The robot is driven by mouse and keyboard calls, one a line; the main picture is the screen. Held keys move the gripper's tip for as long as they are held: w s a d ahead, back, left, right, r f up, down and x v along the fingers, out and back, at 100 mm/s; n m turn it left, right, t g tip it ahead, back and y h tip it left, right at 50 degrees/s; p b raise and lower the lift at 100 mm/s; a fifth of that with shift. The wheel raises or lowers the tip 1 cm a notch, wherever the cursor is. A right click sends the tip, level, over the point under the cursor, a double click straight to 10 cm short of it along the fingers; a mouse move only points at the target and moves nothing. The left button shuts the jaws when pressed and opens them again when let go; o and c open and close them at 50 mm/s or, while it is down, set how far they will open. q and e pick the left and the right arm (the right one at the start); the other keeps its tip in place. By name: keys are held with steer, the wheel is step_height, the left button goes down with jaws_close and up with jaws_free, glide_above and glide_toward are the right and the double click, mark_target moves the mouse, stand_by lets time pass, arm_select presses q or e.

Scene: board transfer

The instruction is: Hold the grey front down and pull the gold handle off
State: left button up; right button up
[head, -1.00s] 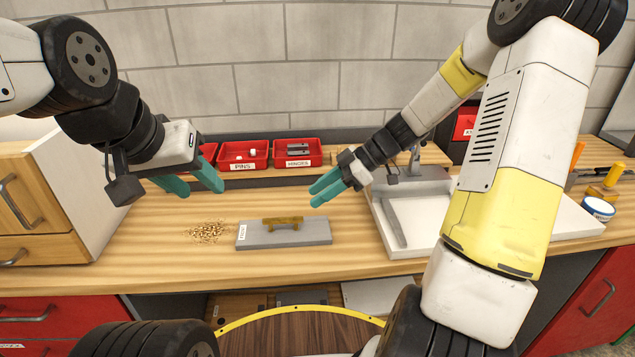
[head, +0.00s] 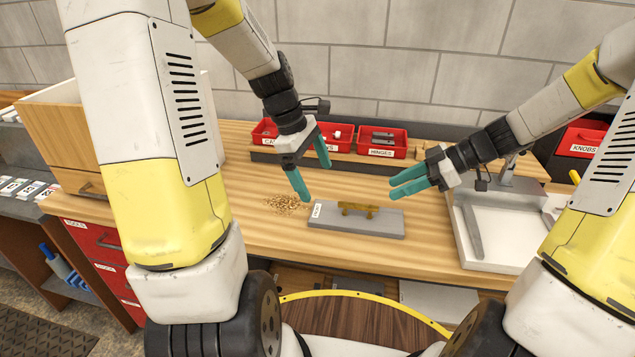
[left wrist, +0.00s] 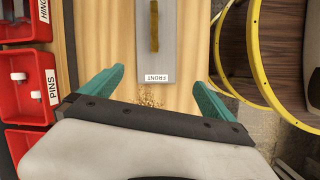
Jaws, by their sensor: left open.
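The grey front (head: 385,225) lies flat on the wooden worktop, with a white label at its left end. It also shows between my open fingers in the left wrist view (left wrist: 172,45). The gold handle (head: 358,208) sits on top of the front, along its length; it shows in the left wrist view too (left wrist: 154,25). My left gripper (head: 313,180) is open and empty, above and just behind the front's labelled end. My right gripper (head: 393,188) has its fingers apart with nothing between them, above the right rear of the front and clear of the handle.
Wood chips (head: 285,203) lie left of the front. Red bins (head: 382,143) for pins and hinges stand at the back. A white tray (head: 505,240) is at the right, a wooden drawer cabinet (head: 60,140) at the left. The worktop before the front is clear.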

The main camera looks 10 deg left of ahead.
mark_target(330, 212)
arm_select(q)
steer(key=f+n, duration=0.1)
steer(key=w+f+n, duration=0.1)
steer(key=f, duration=0.2)
steer(key=shift+w+d+f+n+g, duration=0.15)
steer(key=shift+w+f+n+g, duration=0.1)
steer(key=shift+w+n+g, duration=0.15)
steer(key=x, duration=0.7)
steer(key=shift+d+f, duration=0.2)
steer(key=shift+d, duration=0.05)
